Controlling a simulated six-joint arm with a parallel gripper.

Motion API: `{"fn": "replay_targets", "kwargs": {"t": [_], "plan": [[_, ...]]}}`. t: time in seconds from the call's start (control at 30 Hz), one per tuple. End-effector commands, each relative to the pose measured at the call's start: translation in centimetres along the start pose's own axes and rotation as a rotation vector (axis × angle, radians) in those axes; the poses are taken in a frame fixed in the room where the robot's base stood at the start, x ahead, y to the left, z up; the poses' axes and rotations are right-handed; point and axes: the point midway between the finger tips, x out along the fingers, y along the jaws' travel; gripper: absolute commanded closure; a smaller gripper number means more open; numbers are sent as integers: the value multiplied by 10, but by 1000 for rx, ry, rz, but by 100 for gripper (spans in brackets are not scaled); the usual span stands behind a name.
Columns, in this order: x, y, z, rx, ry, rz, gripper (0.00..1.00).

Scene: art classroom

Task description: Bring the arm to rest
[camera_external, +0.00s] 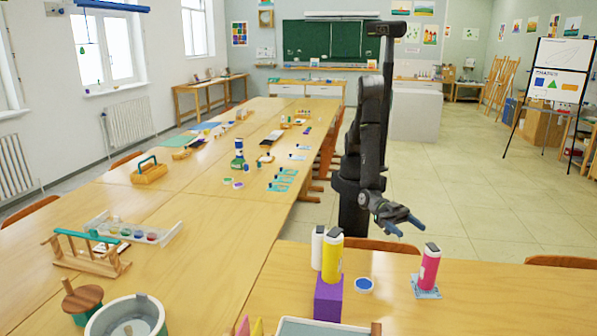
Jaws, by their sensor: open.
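My gripper (406,223) hangs at the end of my dark arm (368,140), above the far edge of the near table (480,310). Its fingers are spread and nothing shows between them. It points to the right and a little down. A pink bottle (429,268) with a dark cap stands on a small light-blue patterned tile (425,287) to the lower right of the gripper. A yellow bottle (332,260) stands on a purple block (328,298) to its lower left, with a white bottle (317,248) beside it. The gripper appears apart from all of them.
The long table (230,210) at the left carries paint jars, a wooden rack (88,255), a tool caddy (149,172) and a round pot (126,318). Chair backs line the tables. The floor at the right (480,200) is clear.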

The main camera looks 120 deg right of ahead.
Motion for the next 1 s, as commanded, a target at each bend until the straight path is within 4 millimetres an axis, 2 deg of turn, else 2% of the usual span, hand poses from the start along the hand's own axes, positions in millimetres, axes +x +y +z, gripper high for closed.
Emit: {"fn": "replay_targets", "kwargs": {"t": [0.13, 0.17, 0.4, 1.0], "plan": [[-19, 20, -17, -1, 1, 4, 30], [-17, 24, -17, -3, 1, 8, 30], [22, 56, -12, -22, 5, 103, 30], [106, 133, 0, -10, 2, 338, 30]]}}
